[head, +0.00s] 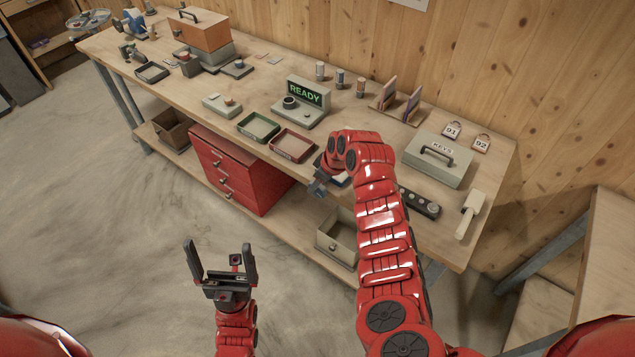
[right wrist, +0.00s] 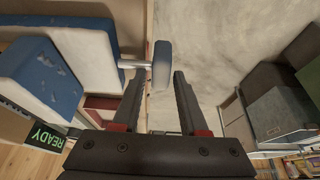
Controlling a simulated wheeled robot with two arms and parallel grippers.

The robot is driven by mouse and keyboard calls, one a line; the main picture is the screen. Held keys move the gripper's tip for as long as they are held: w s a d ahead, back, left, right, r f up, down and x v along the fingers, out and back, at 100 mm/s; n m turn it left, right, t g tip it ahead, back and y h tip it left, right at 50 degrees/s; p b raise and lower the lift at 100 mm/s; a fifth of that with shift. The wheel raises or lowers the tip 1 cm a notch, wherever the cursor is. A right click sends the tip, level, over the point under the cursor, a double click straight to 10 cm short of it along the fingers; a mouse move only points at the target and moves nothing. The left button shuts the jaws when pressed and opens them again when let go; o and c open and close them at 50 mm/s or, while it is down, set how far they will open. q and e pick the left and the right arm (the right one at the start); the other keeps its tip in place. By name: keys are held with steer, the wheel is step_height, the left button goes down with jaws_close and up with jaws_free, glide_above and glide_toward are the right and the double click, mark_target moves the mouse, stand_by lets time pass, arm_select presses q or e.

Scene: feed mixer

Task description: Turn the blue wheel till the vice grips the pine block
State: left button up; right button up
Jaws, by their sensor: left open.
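The blue wheel (right wrist: 162,66) shows edge-on in the right wrist view, on a grey shaft from the blue vice (right wrist: 88,50). In the head view the wheel (head: 317,189) shows at the bench's front edge, beside my right arm, which hides most of the vice. My right gripper (right wrist: 158,76) is open, with the wheel's near part between its fingertips and a gap on both sides. I cannot make out the pine block or whether the jaws touch it. My left gripper (head: 220,262) is open and empty above the floor, in front of the bench.
A red drawer chest (head: 235,170) stands below. The floor at left is clear.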

jaws_close()
steer(key=shift+d+f+b, duration=0.1)
steer(key=shift+f+b, duration=0.1)
steer(key=shift+b, duration=0.5)
steer(key=b, duration=0.2)
steer(key=t+y+b, duration=0.1)
steer(key=b, duration=0.2)
steer(key=shift+s+d+y, duration=0.15)
steer(key=shift+d+y, duration=0.05)
steer(key=shift+y, duration=0.1)
steer(key=y+b, duration=0.1)
steer(key=b, duration=0.1)
steer(key=t+y+b, duration=0.1)
steer(key=b, duration=0.2)
steer(key=t+y+b, duration=0.1)
steer(key=b, duration=0.1)
steer(key=shift+s+d+f+b, duration=0.25)
steer(key=shift+s+d+b, duration=0.05)
steer(key=shift+d+b, duration=0.05)
steer(key=shift+r+t+y+b, duration=0.2)
steer(key=shift+t+y+b, duration=0.3)
steer(key=shift+b, duration=0.25)
